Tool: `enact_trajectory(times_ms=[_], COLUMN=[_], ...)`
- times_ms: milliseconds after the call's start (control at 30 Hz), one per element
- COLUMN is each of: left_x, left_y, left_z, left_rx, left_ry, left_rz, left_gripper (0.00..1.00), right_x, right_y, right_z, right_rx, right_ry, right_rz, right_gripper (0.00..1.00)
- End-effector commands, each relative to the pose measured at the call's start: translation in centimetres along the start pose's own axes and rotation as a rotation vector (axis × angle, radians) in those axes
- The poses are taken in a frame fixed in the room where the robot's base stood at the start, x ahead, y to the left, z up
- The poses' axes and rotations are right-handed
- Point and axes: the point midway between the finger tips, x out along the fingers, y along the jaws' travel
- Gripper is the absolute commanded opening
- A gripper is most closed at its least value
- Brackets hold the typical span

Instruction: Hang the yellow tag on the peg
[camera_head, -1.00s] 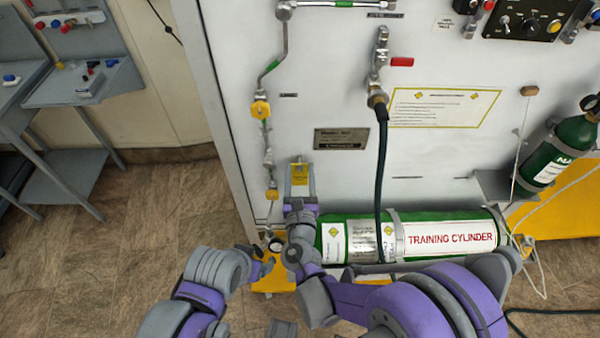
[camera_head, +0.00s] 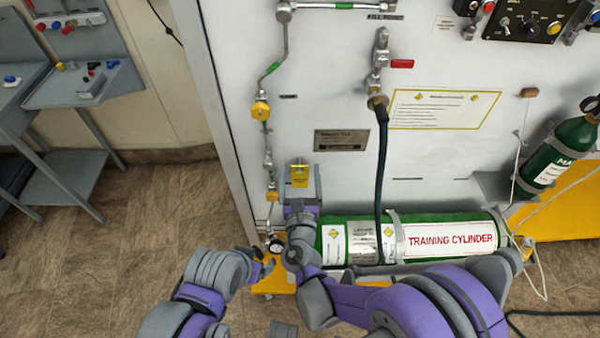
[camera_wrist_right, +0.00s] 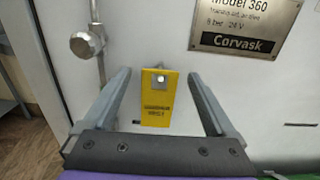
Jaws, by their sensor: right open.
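The yellow tag (camera_head: 299,177) hangs upright against the white panel. In the right wrist view, the tag (camera_wrist_right: 157,108) has the light end of the peg (camera_wrist_right: 160,79) showing in a hole near its top. My right gripper (camera_head: 303,180) is open around the tag. Its fingers (camera_wrist_right: 158,85) stand apart on both sides of the tag, with a gap to each edge. My left gripper (camera_head: 264,268) is low at the left, beside my right arm, away from the tag; its jaws are too unclear to read.
A green training cylinder (camera_head: 450,238) lies below the panel, just right of my right gripper. A pipe with yellow fittings (camera_head: 260,110) runs down at the left. A dark hose (camera_head: 382,160) hangs at the right. A metal nameplate (camera_head: 342,140) is above right of the tag.

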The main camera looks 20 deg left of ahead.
Motion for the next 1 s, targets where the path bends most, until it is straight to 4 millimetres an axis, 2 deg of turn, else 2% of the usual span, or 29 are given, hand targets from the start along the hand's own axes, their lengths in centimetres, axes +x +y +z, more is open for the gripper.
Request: enact_trajectory(times_ms=[167, 400, 600, 867, 967, 1000], left_x=[0.1, 0.4, 0.6, 0.7, 0.7, 0.7], left_y=[0.0, 0.0, 0.0, 0.0, 0.0, 0.0], left_z=[0.0, 0.1, 0.2, 0.3, 0.3, 0.3], left_rx=[0.000, 0.000, 0.000, 0.000, 0.000, 0.000], left_ry=[0.000, -0.001, -0.002, -0.003, -0.003, -0.003], left_rz=[0.000, 0.000, 0.000, 0.000, 0.000, 0.000], left_gripper=[0.78, 0.78, 0.78, 0.78, 0.78, 0.78], right_x=[-1.5, -6.4, -9.6, -10.8, -10.5, -10.3], right_y=[0.1, 0.1, 0.1, -0.1, -1.6, -3.0], right_z=[0.0, 0.0, 0.0, 0.0, 0.0, 0.0], right_rx=[0.001, 0.001, 0.001, 0.004, 0.071, 0.130], right_ry=[0.000, 0.000, 0.000, 0.002, 0.022, 0.039], right_rz=[0.002, 0.002, 0.002, -0.003, -0.042, -0.077], right_gripper=[0.91, 0.91, 0.91, 0.91, 0.91, 0.91])
